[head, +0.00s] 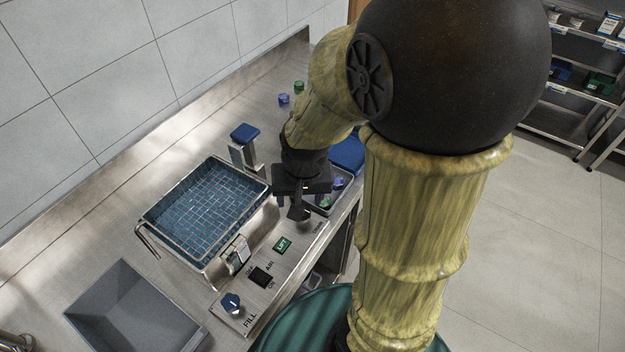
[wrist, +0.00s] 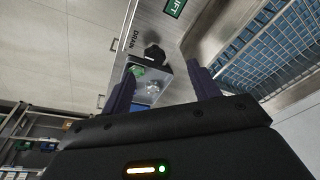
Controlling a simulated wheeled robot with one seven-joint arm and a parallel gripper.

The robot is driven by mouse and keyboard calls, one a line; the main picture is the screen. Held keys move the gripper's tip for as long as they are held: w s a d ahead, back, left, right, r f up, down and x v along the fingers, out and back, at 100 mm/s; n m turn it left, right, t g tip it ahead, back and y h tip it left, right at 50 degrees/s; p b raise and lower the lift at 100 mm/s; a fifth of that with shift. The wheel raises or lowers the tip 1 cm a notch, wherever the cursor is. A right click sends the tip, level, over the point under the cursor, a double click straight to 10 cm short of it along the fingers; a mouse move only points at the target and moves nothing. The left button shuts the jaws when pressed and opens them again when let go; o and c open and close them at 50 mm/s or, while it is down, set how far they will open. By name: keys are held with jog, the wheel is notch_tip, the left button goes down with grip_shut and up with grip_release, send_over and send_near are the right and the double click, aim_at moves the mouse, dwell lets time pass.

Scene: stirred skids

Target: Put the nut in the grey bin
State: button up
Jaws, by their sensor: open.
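The grey bin (head: 120,310) is an empty open box at the lower left of the head view. My gripper (head: 299,203) is open and empty, pointing down above the control panel's far end, beside a small metal tray (head: 349,196). In the wrist view its two purple fingers (wrist: 160,82) stand apart with the tray between and beyond them. A small silvery piece (wrist: 154,88) in the tray may be the nut, but it is too small to be sure. A green piece (wrist: 138,71) lies near it. My arm hides part of the tray in the head view.
A metal tank with a blue-lined wire basket (head: 205,210) stands between my gripper and the bin. The panel has a black drain knob (wrist: 153,52) and a blue-topped fill knob (head: 231,301). Blue and green pieces (head: 284,98) stand at the back of the counter.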

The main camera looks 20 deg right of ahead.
jog(key=w+d+r+m+g+p, duration=0.1)
jog(key=w+d+m, duration=0.3)
jog(key=m, duration=0.9)
jog(key=w+d+r+m+g+p, duration=0.1)
jog(key=w+d+m, duration=0.4)
jog(key=w+m, duration=0.6)
notch_tip(320, 180, up, 2)
jog(key=m+p, duration=0.1)
jog(key=m, duration=0.2)
jog(key=shift+r, duration=0.15)
jog(key=shift+s+p, duration=0.1)
jog(key=shift+p, duration=0.2)
notch_tip(320, 180, down, 12)
jog(key=shift+f+p, duration=0.15)
jog(key=shift+p, duration=0.65)
jog(key=shift+s+d+f+p, duration=0.1)
jog(key=shift+f+p, duration=0.75)
jog(key=shift+f, duration=1.75)
